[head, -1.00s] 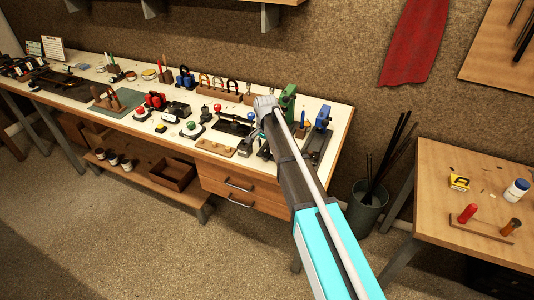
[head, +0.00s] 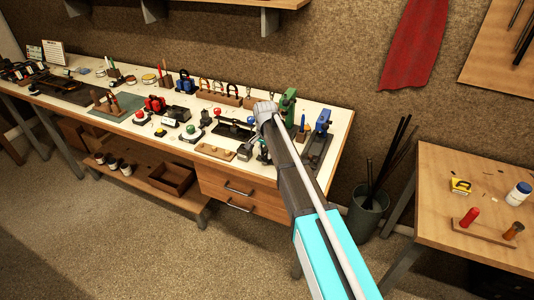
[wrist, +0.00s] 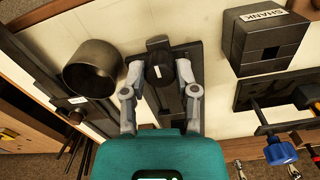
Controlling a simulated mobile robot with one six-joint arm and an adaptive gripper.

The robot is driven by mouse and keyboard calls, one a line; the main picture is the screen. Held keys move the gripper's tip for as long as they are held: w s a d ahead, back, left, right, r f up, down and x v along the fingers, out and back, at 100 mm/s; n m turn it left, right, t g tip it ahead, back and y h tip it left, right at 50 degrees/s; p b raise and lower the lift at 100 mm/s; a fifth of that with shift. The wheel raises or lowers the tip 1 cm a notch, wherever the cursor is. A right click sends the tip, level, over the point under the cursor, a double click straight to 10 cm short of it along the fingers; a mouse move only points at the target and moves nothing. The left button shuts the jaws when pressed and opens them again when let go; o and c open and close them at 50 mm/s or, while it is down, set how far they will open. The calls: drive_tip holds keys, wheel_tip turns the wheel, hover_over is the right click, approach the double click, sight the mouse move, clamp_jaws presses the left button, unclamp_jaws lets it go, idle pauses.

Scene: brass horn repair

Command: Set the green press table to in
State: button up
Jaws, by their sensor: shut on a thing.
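The green press (head: 288,103) stands on the bench near its right end, just behind the end of my arm. In the wrist view my gripper (wrist: 158,72) has its two grey fingers closed on either side of a dark round knob (wrist: 160,66) with a small white mark. The knob sits over a dark slide (wrist: 158,43) on the pale bench top; I take it for the press table's handle. My arm hides the fingers and the knob in the head view. How far in or out the table is cannot be told.
A blue press (head: 322,120) stands right of the green one. In the wrist view a dark hollow cup (wrist: 90,68) is close left of my fingers, and a dark box marked SHANK (wrist: 264,40) is at right. A bin (head: 366,208) stands beyond the bench end.

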drive_tip(key=shift+w+d, duration=0.25)
drive_tip(key=shift+w, duration=0.4)
drive_tip(key=shift+w+d, duration=0.25)
drive_tip(key=shift+w, duration=0.4)
drive_tip(key=shift+w+d, duration=0.25)
drive_tip(key=shift+w, duration=0.4)
clamp_jaws()
drive_tip(key=o, duration=1)
unclamp_jaws()
